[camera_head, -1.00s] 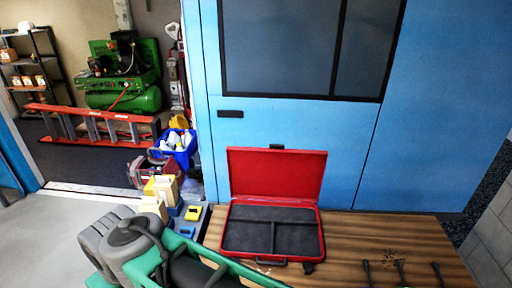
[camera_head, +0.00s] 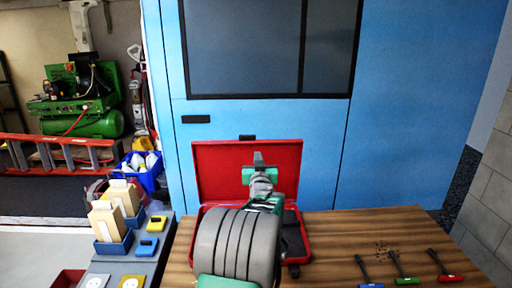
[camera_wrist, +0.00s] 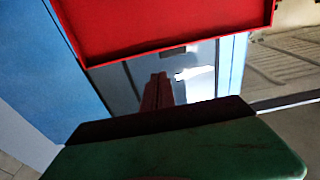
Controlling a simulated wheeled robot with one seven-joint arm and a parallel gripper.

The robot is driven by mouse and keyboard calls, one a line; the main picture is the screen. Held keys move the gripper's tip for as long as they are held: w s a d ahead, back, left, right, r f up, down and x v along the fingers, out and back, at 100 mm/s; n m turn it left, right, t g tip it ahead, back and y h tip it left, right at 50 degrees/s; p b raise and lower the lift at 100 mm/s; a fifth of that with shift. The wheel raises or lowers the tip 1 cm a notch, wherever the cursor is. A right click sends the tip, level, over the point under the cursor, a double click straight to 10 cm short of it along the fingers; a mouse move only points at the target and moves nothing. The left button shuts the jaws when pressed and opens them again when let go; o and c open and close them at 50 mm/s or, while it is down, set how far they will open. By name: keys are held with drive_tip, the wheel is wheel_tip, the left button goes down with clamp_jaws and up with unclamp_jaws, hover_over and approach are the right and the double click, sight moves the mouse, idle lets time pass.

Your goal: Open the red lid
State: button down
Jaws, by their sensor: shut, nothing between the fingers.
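The red lid (camera_head: 220,160) stands raised, about upright, at the back of its red case, against the blue wall. My arm covers most of the case's base (camera_head: 304,238) and its dark inside in the head view. My gripper (camera_head: 258,158) is in front of the lid, with its fingers shut and empty. In the wrist view the lid (camera_wrist: 165,20) fills the top. The closed fingers (camera_wrist: 158,82) show below the lid's edge there, with a visible gap. I cannot tell from the head view whether the gripper touches the lid.
The case sits on a wooden table (camera_head: 335,225). Blue bins with cream boxes (camera_head: 107,222) stand on a grey surface at the left. The blue wall (camera_head: 410,110) is close behind.

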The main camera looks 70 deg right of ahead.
drive_tip(key=p+x, duration=0.1)
drive_tip(key=x, duration=1.1)
drive_tip(key=shift+w+d, duration=0.25)
drive_tip(key=shift+d, duration=0.05)
drive_tip(key=shift+p, duration=0.3)
